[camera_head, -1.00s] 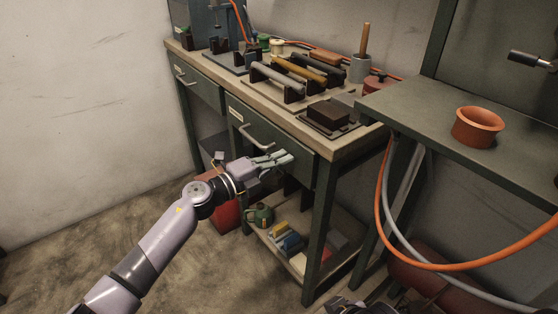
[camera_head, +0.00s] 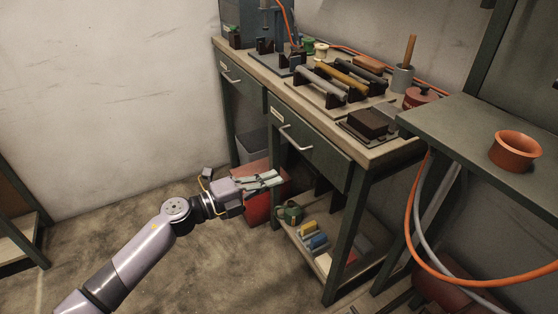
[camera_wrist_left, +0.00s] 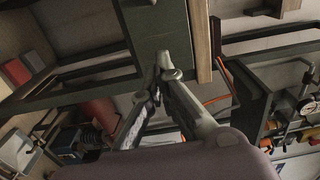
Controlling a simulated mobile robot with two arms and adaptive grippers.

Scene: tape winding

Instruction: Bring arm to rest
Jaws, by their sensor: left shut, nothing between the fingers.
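My left gripper (camera_head: 268,181) is in the head view, in front of the workbench and lower than its drawers. Its fingers are shut with nothing between them. It is apart from the bench, with the red container (camera_head: 262,204) behind it in the picture. In the left wrist view the fingertips (camera_wrist_left: 163,66) come together, with a dark green bench panel (camera_wrist_left: 155,25) beyond them. My right gripper does not clearly show.
The workbench (camera_head: 392,158) carries several rods on holders, a dark block (camera_head: 368,122) and a cup. A side table (camera_head: 450,118) holds an orange pot (camera_head: 515,150). Orange and grey hoses hang below it. The lower shelf holds boxes. The floor at left (camera_head: 90,240) is clear.

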